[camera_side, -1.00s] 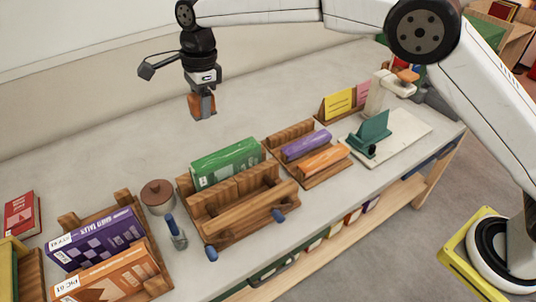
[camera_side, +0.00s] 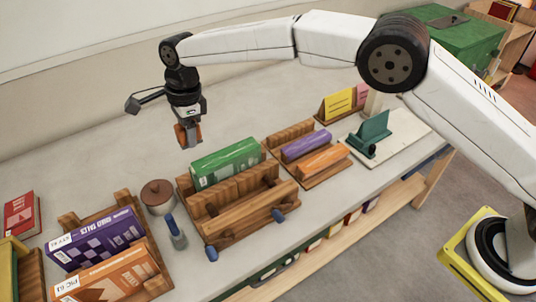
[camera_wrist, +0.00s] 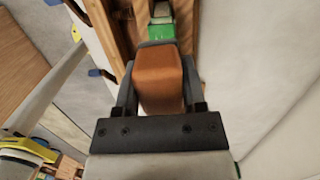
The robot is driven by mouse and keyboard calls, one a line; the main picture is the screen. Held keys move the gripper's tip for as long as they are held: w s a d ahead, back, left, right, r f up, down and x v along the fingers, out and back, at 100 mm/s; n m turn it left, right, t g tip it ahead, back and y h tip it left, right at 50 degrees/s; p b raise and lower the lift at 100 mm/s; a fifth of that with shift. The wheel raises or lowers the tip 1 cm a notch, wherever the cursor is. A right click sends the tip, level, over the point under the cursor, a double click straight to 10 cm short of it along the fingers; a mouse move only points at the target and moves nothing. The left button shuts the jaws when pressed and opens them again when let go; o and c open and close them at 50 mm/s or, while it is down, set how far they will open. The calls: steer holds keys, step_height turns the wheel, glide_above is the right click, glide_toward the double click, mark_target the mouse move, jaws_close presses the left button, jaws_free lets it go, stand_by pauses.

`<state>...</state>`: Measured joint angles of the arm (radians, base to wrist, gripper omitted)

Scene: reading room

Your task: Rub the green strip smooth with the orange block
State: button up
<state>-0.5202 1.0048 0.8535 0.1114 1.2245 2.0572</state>
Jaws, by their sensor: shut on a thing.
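My gripper (camera_side: 189,124) is shut on the orange block (camera_side: 187,135), which hangs just above and to the left of the green book. In the wrist view the orange block (camera_wrist: 159,80) sits between the two dark fingers of my gripper (camera_wrist: 158,92). The green book (camera_side: 226,162) stands in a wooden press (camera_side: 240,190), its long upper edge showing as a green strip. In the wrist view a short green part (camera_wrist: 161,31) shows beyond the block. The block appears apart from the green strip, and it hides part of the book in the wrist view.
A brown lidded pot (camera_side: 158,194) and a blue-handled brush (camera_side: 175,231) stand left of the press. A rack with purple (camera_side: 306,144) and orange books is to the right. Bare grey bench (camera_side: 100,165) lies behind the press.

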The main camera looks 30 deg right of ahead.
mark_target(250, 143)
steer(key=shift+f, duration=0.15)
steer(key=shift+f, duration=3.8)
steer(key=shift+d+f, duration=0.1)
steer(key=shift+d, duration=7.45)
steer(key=shift+a, duration=7.65)
steer(key=shift+d+r, duration=0.15)
steer(key=shift+r, duration=3.95)
